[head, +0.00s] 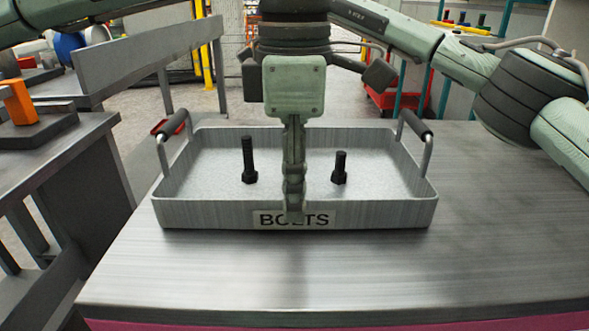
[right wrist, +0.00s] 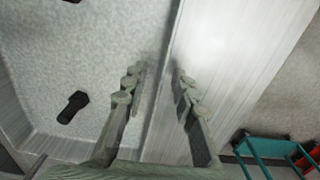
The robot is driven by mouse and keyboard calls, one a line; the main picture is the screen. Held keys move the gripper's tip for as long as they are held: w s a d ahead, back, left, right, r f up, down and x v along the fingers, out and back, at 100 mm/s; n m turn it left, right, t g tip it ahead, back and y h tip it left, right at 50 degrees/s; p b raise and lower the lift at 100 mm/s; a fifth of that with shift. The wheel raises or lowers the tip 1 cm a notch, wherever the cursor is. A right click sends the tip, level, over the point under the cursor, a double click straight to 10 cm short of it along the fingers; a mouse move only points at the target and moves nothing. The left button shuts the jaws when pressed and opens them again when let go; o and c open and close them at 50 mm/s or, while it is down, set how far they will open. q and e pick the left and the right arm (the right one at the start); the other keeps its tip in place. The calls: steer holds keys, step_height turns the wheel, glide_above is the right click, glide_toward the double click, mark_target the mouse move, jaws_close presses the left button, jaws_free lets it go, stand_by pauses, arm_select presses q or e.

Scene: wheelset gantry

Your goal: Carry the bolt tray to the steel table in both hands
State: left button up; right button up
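The bolt tray (head: 195,213), shallow and metal with a BOLTS label, stands level on a brushed-metal table top (head: 300,270). It has a dark-gripped handle at the left end (head: 174,123) and another at the right end (head: 416,123). Two black bolts stand in it, left (head: 249,165) and right (head: 340,170).
Another dark grey metal table (head: 60,150) stands at the left, with an orange-handled item (head: 20,103) on it. A floor gap separates the two tables. A grey beam (head: 150,55) and a red cart (head: 395,97) are behind. The table top in front of the tray is clear.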

arm_select(q)
steer(key=shift+c, duration=0.4)
arm_select(e)
steer(key=shift+c, duration=0.4)
arm_select(q)
jaws_close()
arm_select(e)
jaws_close()
steer(key=shift+r, duration=0.1)
